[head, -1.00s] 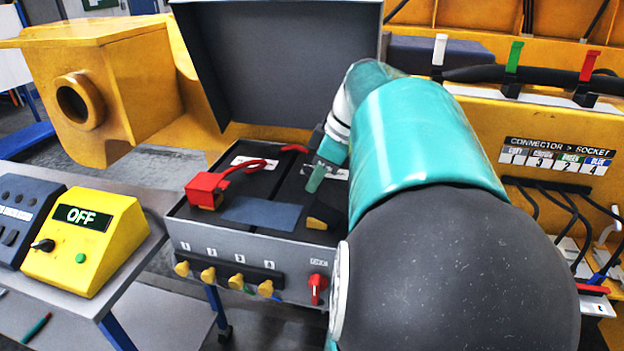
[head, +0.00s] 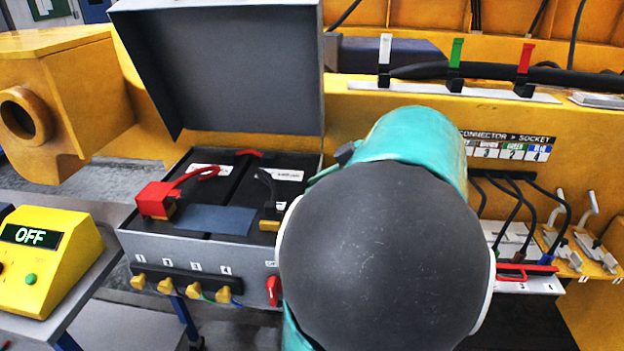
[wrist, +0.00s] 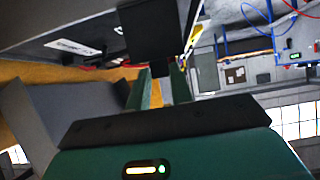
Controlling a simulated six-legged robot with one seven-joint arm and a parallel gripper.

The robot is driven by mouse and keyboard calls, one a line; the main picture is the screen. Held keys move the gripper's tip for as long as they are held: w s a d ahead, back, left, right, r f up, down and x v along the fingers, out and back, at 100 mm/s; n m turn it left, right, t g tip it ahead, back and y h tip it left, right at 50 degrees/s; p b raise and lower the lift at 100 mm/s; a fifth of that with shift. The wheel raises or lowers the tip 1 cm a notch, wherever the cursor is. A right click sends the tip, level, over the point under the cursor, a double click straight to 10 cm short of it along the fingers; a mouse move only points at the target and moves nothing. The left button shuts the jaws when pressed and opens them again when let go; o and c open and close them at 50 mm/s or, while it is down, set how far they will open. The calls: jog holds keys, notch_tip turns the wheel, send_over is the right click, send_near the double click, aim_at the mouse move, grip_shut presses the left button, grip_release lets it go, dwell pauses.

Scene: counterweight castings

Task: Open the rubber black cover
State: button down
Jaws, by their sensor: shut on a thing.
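In the wrist view, the black cover (wrist: 152,32) is a dark block at the tips of my gripper (wrist: 162,75). The two green fingers are shut on it. In the head view my arm hides the fingertips and the held cover; only a little of the wrist shows at the arm's left edge. The grey box (head: 205,252) stands left of my arm with its lid (head: 225,65) raised. Inside it, a black lead (head: 266,185) runs to a yellow terminal piece (head: 268,224), which looks uncovered. How far the cover is turned cannot be told.
A red cover (head: 155,200) sits at the box's left side. Yellow knobs (head: 182,287) and a red switch (head: 273,291) are on its front. A yellow unit reading OFF (head: 40,262) stands at left. Black cables (head: 510,205) and sockets are at right.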

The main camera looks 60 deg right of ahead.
jog(key=shift+s+d+f, duration=0.1)
jog(key=shift+s+f, duration=0.3)
jog(key=shift+f, duration=0.35)
jog(key=c, duration=1.2)
grip_release()
jog(key=shift+w, duration=0.2)
jog(key=shift+c, duration=0.2)
jog(key=v, duration=1.4)
jog(key=shift+s+r, duration=0.1)
jog(key=shift+s, duration=0.05)
